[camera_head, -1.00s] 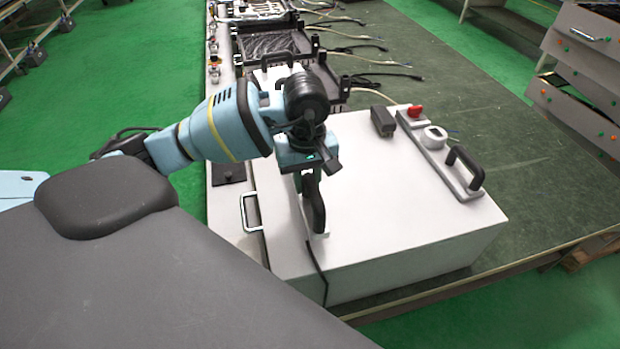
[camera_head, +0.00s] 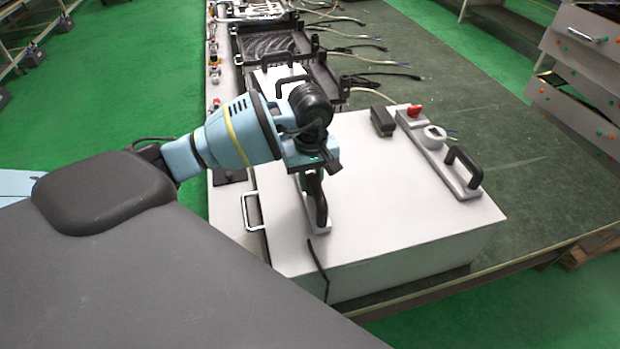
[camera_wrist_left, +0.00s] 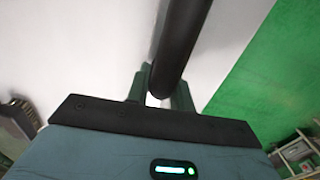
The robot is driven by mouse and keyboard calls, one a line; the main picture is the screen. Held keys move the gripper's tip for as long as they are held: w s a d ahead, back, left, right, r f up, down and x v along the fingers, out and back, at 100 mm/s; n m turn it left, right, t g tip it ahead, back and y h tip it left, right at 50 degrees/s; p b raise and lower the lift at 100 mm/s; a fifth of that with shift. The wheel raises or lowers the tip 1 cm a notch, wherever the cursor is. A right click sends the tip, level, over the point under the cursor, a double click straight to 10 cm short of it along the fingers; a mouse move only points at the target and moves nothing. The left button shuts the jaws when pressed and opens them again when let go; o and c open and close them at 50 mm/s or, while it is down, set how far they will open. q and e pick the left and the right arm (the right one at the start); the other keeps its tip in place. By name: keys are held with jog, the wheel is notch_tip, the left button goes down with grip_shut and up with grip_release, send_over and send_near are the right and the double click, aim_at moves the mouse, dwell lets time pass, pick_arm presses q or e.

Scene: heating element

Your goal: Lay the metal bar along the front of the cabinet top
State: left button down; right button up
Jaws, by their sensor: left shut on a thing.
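The metal bar (camera_head: 318,227) is a thin pale plate with a black handle (camera_head: 320,204). It is over the left part of the white cabinet top (camera_head: 375,210), mostly hidden behind my left gripper. My left gripper (camera_head: 312,178) points down and is shut on the black handle. In the left wrist view the dark handle (camera_wrist_left: 178,50) runs between the fingers (camera_wrist_left: 160,85), with the pale surface beyond. I cannot tell whether the bar touches the top. My right gripper is not in view.
A black cord (camera_head: 318,268) hangs over the near edge. The middle is clear.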

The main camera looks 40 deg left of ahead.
pick_arm(q)
jog(key=shift+f, duration=0.1)
jog(key=c, duration=1.7)
grip_release()
jog(key=shift+f, duration=0.15)
jog(key=o, duration=0.5)
jog(key=shift+c, duration=0.2)
notch_tip(320, 180, up, 12)
jog(key=shift+r, duration=0.25)
